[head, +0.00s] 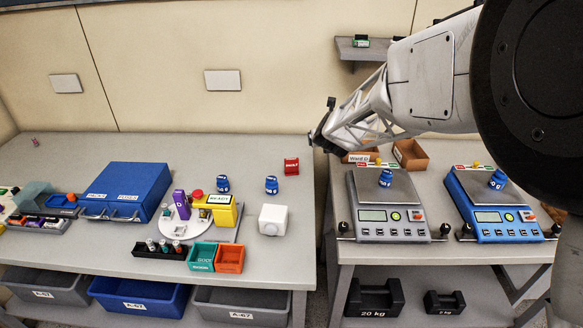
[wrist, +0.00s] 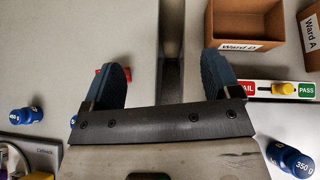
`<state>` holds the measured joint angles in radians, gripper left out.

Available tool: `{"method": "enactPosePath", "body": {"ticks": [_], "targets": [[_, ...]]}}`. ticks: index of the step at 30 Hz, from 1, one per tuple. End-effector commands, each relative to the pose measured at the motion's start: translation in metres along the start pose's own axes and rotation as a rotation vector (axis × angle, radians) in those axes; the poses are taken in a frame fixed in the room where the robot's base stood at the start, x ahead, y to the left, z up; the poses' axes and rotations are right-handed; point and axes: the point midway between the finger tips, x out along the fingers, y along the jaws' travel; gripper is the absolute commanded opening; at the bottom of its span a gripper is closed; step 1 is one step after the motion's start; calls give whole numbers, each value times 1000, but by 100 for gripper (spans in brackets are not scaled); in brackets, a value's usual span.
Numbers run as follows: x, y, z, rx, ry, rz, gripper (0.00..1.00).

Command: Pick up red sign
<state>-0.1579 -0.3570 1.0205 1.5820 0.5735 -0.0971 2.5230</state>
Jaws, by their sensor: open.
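The red sign (head: 291,166) is a small red block with pale lettering, standing on the left table near its right edge. In the wrist view the red sign (wrist: 99,73) is mostly hidden behind the left finger; only slivers of red show. My gripper (head: 322,138) is above the right edge of that table, up and to the right of the sign in the head view. In the wrist view my gripper (wrist: 164,62) has its two dark blue fingers wide apart, with nothing between them but the gap between the tables far below.
Two blue weights (head: 222,184) (head: 271,185) and a white cube (head: 268,220) stand near the sign. A blue case (head: 125,190) lies further left. The right table holds a grey scale (head: 390,222), a blue scale (head: 497,218) and cardboard bins (wrist: 241,22).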

Motion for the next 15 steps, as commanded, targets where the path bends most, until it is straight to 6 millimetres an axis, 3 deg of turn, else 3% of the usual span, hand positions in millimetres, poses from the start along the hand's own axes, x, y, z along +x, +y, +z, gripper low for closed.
{"method": "enactPosePath", "body": {"ticks": [1, 6, 15], "targets": [[-4, 16, 3, -1, -26, 8, 83], [-14, 50, 12, 12, -102, 28, 83], [-27, 92, 21, 31, -188, 71, 83]]}}
